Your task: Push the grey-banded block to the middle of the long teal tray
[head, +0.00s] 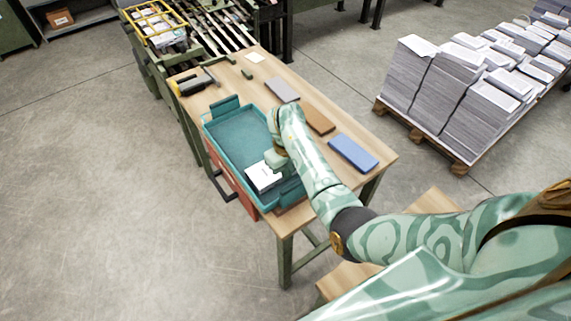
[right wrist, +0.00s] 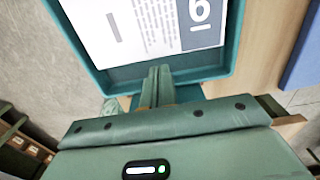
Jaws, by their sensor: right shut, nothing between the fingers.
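The long teal tray (head: 238,142) lies on the wooden table, and its rim also shows in the right wrist view (right wrist: 236,45). The block (head: 262,178) is white on top and lies inside the near end of the tray. In the right wrist view the block (right wrist: 130,35) shows print and a grey band with a "6". My right gripper (head: 272,164) is shut and empty, close beside the block. Its fingers (right wrist: 157,72) point at the block's edge; I cannot tell whether they touch it. My left gripper is not in view.
Grey (head: 283,89), brown (head: 318,118) and blue (head: 353,153) slabs lie on the table right of the tray. A dark tool (head: 197,82) sits at the table's far left. The tray floor beyond the block is clear. Paper stacks (head: 440,85) stand on a pallet at right.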

